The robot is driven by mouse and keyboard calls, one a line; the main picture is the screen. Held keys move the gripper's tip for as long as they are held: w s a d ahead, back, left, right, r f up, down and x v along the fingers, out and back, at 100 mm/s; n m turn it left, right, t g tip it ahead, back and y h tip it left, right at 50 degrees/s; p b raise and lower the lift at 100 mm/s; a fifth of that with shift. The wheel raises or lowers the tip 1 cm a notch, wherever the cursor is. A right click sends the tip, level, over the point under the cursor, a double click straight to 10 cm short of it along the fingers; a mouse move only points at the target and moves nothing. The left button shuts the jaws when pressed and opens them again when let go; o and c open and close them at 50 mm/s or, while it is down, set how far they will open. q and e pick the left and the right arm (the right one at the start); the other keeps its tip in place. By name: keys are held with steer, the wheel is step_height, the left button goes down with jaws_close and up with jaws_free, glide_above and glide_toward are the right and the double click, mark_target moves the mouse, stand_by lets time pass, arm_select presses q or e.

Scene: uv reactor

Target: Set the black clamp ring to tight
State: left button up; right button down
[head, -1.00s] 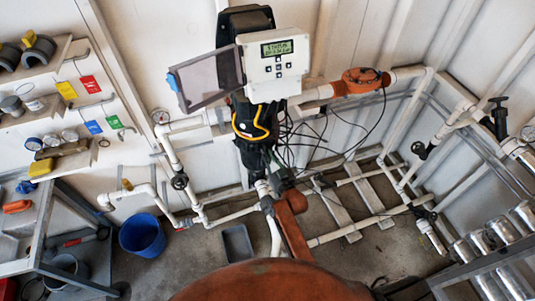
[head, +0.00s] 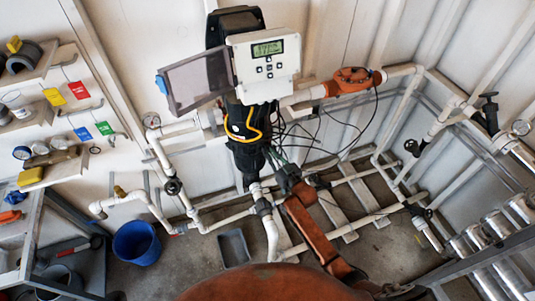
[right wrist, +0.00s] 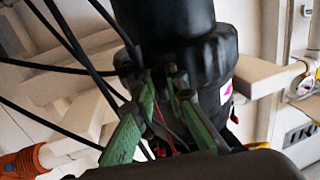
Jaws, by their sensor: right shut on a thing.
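The black clamp ring (right wrist: 205,58) is the wide black collar around the black reactor body in the right wrist view. In the head view the ring (head: 247,143) shows only small and dark, below the yellow stripe on the body. My right gripper (right wrist: 166,85) has its green fingers against the ring's near side. It is shut on the ring, and the exact gripped part is hard to see. In the head view my right gripper (head: 274,157) reaches the ring from below right. My left gripper is not in view.
A grey control box (head: 264,65) with an open cover (head: 202,80) sits above the ring. Loose black cables (head: 310,135) hang to the right, close to my right gripper. White pipes (head: 205,220) run around below. A blue bucket (head: 136,243) and a grey tray (head: 233,247) stand on the floor.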

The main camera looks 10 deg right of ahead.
steer(key=c, duration=2)
jaws_free()
steer(key=shift+w+d+r, duration=0.15)
steer(key=shift+d+r, duration=0.1)
steer(key=shift+d, duration=0.05)
steer(key=shift+a, duration=0.15)
steer(key=v, duration=1.2)
steer(key=shift+f, duration=0.15)
